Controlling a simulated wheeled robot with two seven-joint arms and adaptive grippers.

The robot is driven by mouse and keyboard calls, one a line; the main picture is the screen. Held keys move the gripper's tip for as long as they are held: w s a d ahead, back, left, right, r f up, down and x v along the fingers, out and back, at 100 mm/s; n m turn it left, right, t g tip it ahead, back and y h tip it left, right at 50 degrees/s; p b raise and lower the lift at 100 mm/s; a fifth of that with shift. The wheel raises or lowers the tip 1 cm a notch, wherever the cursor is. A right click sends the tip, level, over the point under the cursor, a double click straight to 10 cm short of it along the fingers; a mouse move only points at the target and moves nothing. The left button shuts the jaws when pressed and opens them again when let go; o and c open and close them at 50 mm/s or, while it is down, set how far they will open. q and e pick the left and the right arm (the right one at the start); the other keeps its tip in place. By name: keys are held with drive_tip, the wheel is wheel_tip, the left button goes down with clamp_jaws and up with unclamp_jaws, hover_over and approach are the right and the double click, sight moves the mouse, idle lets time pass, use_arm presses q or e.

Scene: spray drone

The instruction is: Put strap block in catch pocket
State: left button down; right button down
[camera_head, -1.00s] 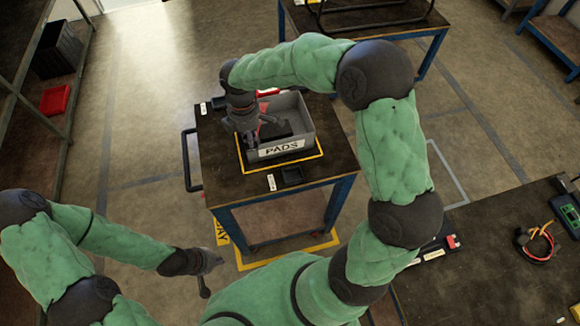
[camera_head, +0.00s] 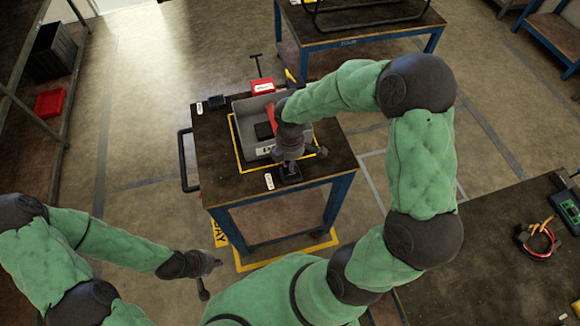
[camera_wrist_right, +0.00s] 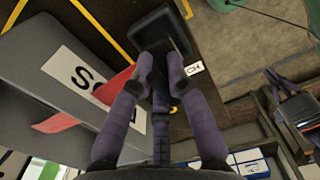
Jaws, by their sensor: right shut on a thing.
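The catch pocket (camera_head: 293,179) is a small black square tray at the front of the table, below the bin in the head view; it also shows in the right wrist view (camera_wrist_right: 150,28). My right gripper (camera_head: 289,167) points down right over it. In the right wrist view its purple fingers (camera_wrist_right: 161,82) are closed together at the pocket. The strap block between them is mostly hidden by the fingers, and I cannot tell whether it touches the pocket floor. My left gripper (camera_head: 210,275) hangs empty at lower left with its fingers apart.
The grey bin (camera_head: 243,108) stands behind the pocket, with a black pad (camera_head: 264,130) inside. A red piece (camera_wrist_right: 118,86) shows by the bin in the right wrist view. A red box (camera_head: 262,87) is at the table's back. A side bench (camera_head: 480,235) is at right.

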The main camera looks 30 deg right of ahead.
drive_tip(key=shift+f, duration=1.5)
drive_tip(key=shift+b, duration=0.3)
drive_tip(key=shift+f, duration=0.15)
drive_tip(key=c, duration=1.2)
unclamp_jaws()
drive_tip(key=shift+r, duration=0.25)
wheel_tip(320, 180, up, 12)
drive_tip(key=shift+w+f+p, duration=0.1)
drive_tip(key=shift+w+p, duration=0.05)
drive_tip(key=shift+p, duration=0.95)
